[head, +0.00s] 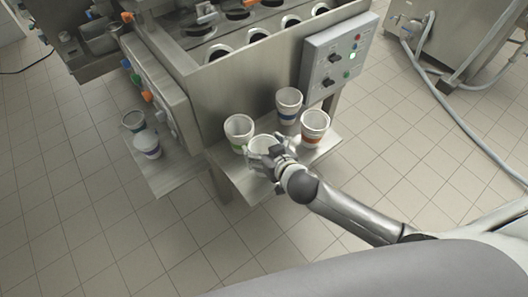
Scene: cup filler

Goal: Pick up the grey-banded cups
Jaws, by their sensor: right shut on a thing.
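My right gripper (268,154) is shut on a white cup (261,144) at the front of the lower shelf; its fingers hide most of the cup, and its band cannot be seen. Three more cups stand just behind and beside it: a green-banded cup (239,129), a blue-banded cup (289,103) and an orange-banded cup (314,127). On the left shelf stand a cup with a dark opening (133,121) and a white cup with a bluish band (148,144); whether either band is grey is hard to tell. My left gripper is not in view.
The shelf (250,188) juts from the metal filler machine (235,80), which has several round openings on top. A control panel (340,58) overhangs the cups at the right. A smaller left shelf (170,178) sits apart. Tiled floor in front is clear.

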